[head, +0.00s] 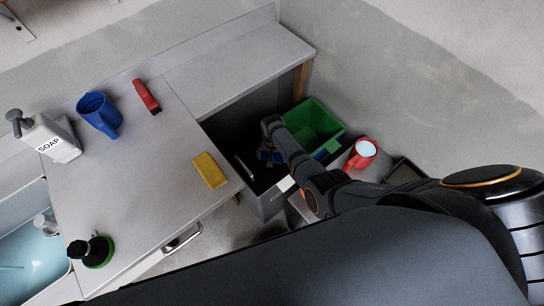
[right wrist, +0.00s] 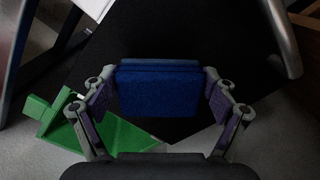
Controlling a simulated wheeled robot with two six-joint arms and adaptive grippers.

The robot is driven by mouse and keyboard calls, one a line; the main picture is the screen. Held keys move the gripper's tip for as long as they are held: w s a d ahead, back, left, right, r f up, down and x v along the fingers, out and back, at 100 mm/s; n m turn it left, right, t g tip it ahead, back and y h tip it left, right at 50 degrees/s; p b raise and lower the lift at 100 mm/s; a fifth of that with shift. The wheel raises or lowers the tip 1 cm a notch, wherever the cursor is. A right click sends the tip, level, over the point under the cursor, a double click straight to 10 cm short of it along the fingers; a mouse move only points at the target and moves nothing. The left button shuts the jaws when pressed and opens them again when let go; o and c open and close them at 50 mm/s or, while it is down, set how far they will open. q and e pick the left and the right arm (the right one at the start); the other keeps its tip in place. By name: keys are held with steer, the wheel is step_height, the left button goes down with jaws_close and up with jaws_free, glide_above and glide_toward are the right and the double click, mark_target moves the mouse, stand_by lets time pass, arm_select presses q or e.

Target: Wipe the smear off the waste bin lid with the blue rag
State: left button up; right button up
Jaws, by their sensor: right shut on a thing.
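My right gripper (right wrist: 160,98) is shut on the blue rag (right wrist: 158,88), a thick folded block between its two fingers. In the head view the gripper (head: 268,155) is small and partly hidden by my arm, with a bit of blue showing. It is over a dark grey bin (head: 268,207) below the bench. In the right wrist view a flat black surface (right wrist: 190,35), apparently the bin's top, lies behind the rag. I cannot tell whether the rag touches it. No smear can be made out. My left gripper is not in view.
A green bin (head: 318,116) stands beside the dark bin.

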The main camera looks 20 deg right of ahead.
steer(key=shift+f+b, duration=0.55)
steer(key=shift+f, duration=0.25)
steer(key=o, duration=0.8)
steer(key=shift+r, duration=0.1)
steer(key=shift+r+p, duration=0.75)
steer(key=shift+p, duration=0.15)
steer(key=shift+c, duration=0.3)
steer(key=c, duration=0.7)
